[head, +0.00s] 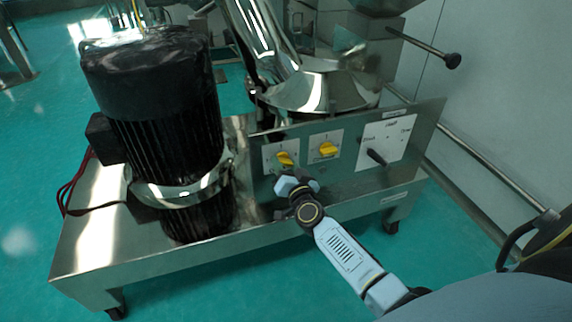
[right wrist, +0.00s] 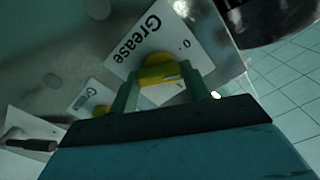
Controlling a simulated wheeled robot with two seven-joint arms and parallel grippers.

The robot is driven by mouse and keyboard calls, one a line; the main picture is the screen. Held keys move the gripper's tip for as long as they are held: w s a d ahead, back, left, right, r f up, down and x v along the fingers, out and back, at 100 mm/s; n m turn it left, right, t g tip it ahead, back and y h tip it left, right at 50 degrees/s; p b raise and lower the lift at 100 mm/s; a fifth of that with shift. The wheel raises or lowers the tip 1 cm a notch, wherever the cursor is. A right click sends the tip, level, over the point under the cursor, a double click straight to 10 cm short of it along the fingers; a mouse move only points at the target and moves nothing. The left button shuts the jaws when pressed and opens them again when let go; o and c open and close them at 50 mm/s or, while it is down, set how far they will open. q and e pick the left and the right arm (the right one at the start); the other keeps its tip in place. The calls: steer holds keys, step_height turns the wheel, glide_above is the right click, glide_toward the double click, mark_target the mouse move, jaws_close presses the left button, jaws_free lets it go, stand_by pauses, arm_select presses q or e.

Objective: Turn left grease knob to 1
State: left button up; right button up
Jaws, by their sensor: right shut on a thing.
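The left grease knob (head: 285,158) is yellow and sits on a white label plate on the steel panel. In the right wrist view the same knob (right wrist: 158,68) sits between the two fingers, beside the printed word "Grease" and a "0". A "1" mark cannot be made out. My right gripper (head: 288,176) is shut on this knob, with one finger on each side; the wrist view shows its fingers (right wrist: 160,88) too. The knob's exact pointing angle is hard to tell. My left gripper is not in view.
A second yellow knob (head: 328,149) is close on the right, then a black lever switch (head: 376,157) on a white plate. A large black motor (head: 158,110) stands left on the steel base (head: 90,255). A rod with a black knob (head: 452,61) sticks out above.

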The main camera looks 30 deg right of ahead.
steer(key=m, duration=0.6)
steer(key=shift+m, duration=0.3)
steer(key=shift+m+b, duration=0.3)
steer(key=shift+m, duration=0.9)
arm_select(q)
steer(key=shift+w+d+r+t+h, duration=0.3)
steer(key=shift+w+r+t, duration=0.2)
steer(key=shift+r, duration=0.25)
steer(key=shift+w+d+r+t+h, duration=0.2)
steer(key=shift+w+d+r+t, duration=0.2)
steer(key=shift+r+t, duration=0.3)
arm_select(e)
steer(key=shift+m, duration=1.5)
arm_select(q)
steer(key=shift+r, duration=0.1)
arm_select(e)
steer(key=shift+d, duration=0.1)
steer(key=o, duration=1)
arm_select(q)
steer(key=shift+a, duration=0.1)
arm_select(e)
steer(key=shift+s, duration=0.15)
